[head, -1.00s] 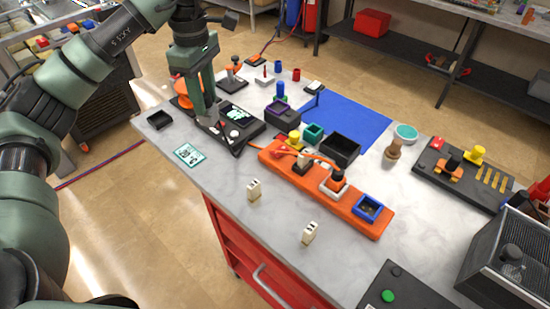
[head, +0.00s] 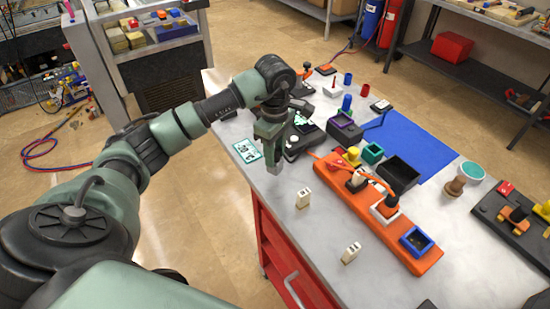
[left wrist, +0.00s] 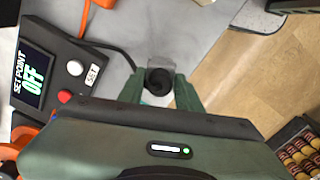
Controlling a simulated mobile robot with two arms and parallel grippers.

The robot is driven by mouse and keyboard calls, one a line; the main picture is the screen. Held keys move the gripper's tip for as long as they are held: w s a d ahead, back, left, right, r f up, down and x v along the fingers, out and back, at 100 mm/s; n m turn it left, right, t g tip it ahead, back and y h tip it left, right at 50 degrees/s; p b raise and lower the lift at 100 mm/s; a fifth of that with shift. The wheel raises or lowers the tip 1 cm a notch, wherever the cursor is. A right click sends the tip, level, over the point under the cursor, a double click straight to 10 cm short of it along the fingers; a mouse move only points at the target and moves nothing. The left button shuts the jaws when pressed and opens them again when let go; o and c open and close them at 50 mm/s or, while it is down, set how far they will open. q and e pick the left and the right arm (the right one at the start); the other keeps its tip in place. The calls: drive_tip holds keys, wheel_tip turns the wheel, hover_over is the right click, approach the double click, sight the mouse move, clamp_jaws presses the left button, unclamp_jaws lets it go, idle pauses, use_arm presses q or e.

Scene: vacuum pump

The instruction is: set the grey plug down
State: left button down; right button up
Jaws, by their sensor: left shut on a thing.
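My left gripper (head: 273,165) is over the table's near left part, pointing down. It is shut on a small grey thing, which I take to be the grey plug (head: 273,170). In the left wrist view the gripper (left wrist: 160,88) has a dark round thing with a pale, grey edge between its fingers (left wrist: 159,80). A black cable (left wrist: 112,50) runs toward it from the upper left. I cannot tell whether the held thing touches the tabletop. My right gripper is not in view.
Two cream blocks (head: 304,198) (head: 351,252) stand near the front edge. An orange power strip (head: 375,215) holds several plugs and sockets. A card (head: 247,150) lies left of the gripper. A device with a SET POINT display (left wrist: 35,72) is close by. Bare marble (head: 275,190) lies around the gripper.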

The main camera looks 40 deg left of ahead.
use_arm(q)
wheel_tip(320, 180, down, 2)
drive_tip(key=shift+f+p, duration=0.25)
drive_tip(key=shift+p, duration=0.05)
drive_tip(key=shift+f, duration=0.35)
drive_tip(key=c, duration=1.4)
unclamp_jaws()
drive_tip(key=o, duration=0.4)
drive_tip(key=shift+o, duration=0.2)
drive_tip(key=shift+r, duration=0.3)
wheel_tip(320, 180, up, 11)
drive_tip(key=b, duration=0.3)
drive_tip(key=shift+f, duration=0.1)
drive_tip(key=shift+r, duration=0.5)
